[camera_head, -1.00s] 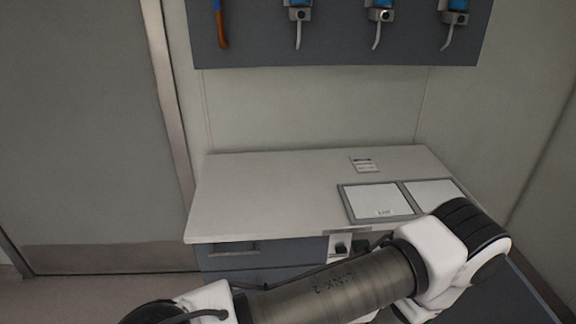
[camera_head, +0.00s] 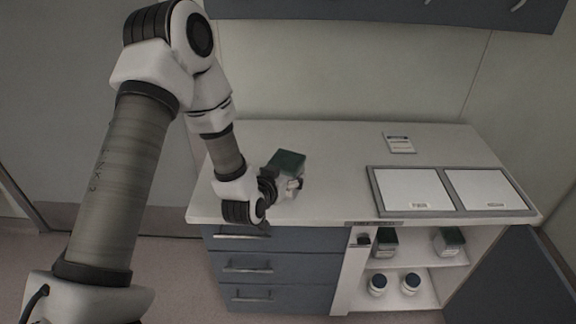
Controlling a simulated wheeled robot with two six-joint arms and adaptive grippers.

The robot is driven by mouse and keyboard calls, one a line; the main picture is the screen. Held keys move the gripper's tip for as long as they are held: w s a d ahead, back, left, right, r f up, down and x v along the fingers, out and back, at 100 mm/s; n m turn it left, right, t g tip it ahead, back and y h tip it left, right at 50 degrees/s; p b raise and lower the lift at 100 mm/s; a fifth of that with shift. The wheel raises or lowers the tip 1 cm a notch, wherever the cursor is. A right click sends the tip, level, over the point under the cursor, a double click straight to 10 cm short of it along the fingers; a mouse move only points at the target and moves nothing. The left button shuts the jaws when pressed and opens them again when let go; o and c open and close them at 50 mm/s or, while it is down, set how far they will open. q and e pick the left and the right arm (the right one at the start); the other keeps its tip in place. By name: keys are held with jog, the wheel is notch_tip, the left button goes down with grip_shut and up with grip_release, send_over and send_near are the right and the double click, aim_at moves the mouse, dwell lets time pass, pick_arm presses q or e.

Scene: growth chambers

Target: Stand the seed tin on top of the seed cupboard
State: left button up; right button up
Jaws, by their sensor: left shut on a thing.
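The seed tin (camera_head: 288,161) has a dark green lid and a pale body. My left gripper (camera_head: 286,184) is shut on it at the left part of the white top of the seed cupboard (camera_head: 330,150). The tin looks roughly upright, with its lid up. The gripper partly hides its body and base, so I cannot tell whether it touches the top. My right gripper is not in view.
Two framed white panels (camera_head: 416,190) (camera_head: 486,190) lie on the right of the top, with a small card (camera_head: 399,143) behind. Grey drawers (camera_head: 270,268) are below left. An open door (camera_head: 510,280) shows shelves with green-lidded tins (camera_head: 385,243) (camera_head: 449,241) and blue-lidded jars (camera_head: 377,284) (camera_head: 410,283).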

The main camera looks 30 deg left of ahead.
pick_arm(q)
jog(key=w+a, duration=0.3)
jog(key=w+a+f+p, duration=0.1)
jog(key=w, duration=0.1)
jog(key=shift+w+a, duration=0.1)
jog(key=shift+a, duration=0.3)
notch_tip(320, 180, down, 3)
jog(key=shift+p, duration=0.35)
jog(key=shift+f, duration=0.3)
jog(key=o, duration=1.2)
jog(key=shift+o, duration=1)
